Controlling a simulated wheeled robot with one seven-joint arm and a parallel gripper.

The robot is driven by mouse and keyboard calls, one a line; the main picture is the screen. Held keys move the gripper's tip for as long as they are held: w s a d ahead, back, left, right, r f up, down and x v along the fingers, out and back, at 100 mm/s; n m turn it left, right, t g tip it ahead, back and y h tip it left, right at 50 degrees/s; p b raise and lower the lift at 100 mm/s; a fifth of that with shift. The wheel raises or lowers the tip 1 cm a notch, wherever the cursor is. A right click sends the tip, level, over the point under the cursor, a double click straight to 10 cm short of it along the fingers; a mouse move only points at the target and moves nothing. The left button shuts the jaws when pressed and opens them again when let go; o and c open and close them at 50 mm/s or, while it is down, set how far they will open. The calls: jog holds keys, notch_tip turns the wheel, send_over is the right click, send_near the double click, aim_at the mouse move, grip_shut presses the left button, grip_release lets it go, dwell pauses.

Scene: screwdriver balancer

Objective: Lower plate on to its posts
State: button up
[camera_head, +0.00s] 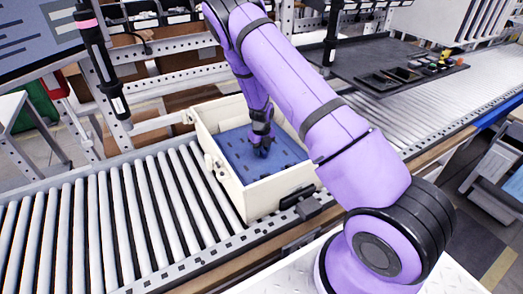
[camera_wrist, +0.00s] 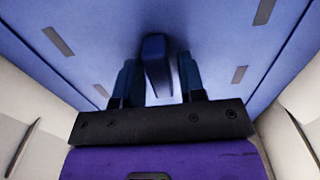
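The blue plate (camera_head: 233,153) lies roughly level inside the cream box (camera_head: 255,202), below its rim. In the wrist view the plate (camera_wrist: 225,25) fills the upper part, with several dark slots. A dark blue upright handle (camera_wrist: 154,60) stands near its middle. My gripper (camera_head: 262,146) points down over the plate's middle. In the wrist view its two fingers (camera_wrist: 158,72) stand on either side of the handle. A narrow light strip shows beside the handle, so I cannot tell whether the fingers press on it. The posts and the plate's underside are hidden.
The box stands on a roller conveyor (camera_head: 90,220); its walls rise close around the plate. Two dark hanging tools (camera_head: 103,60) (camera_head: 333,35) flank the arm. A dark tray with small parts (camera_head: 410,72) lies behind right. The rollers left of the box are clear.

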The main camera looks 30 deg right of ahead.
jog(key=shift+o, duration=0.9)
jog(key=shift+f, duration=0.1)
notch_tip(320, 180, up, 11)
notch_tip(320, 180, up, 12)
dwell(0.9)
